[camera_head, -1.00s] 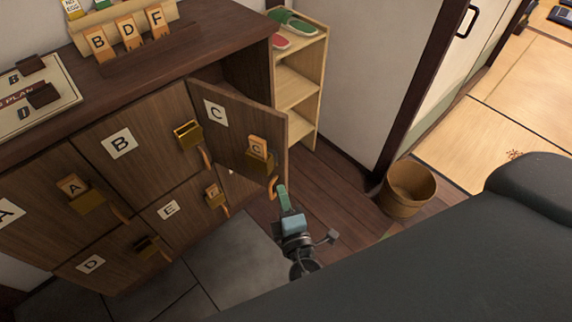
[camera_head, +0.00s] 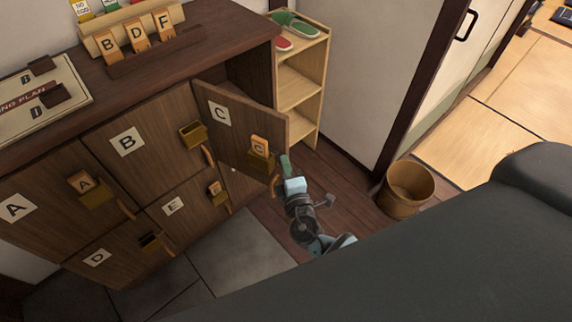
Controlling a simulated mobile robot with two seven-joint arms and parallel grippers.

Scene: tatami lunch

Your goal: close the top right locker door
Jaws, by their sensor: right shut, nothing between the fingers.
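The top right locker door (camera_head: 237,137), marked C, stands open, swung out from the dark wooden locker cabinet (camera_head: 160,52). Its brass lock box with an orange C tag (camera_head: 259,146) and an orange handle are on its face near the free edge. My right gripper (camera_head: 285,163) is shut and empty, with its green fingertips beside the door's free edge, close to the lock box. I cannot tell whether the fingertips touch the door. My left gripper is not in view.
Doors B (camera_head: 136,138), A (camera_head: 48,200) and E (camera_head: 176,207) are closed flush. A light shelf (camera_head: 300,92) with slippers stands right of the cabinet, behind the open door. A wooden bucket (camera_head: 405,188) stands on the floor to the right. Floor before the lockers is clear.

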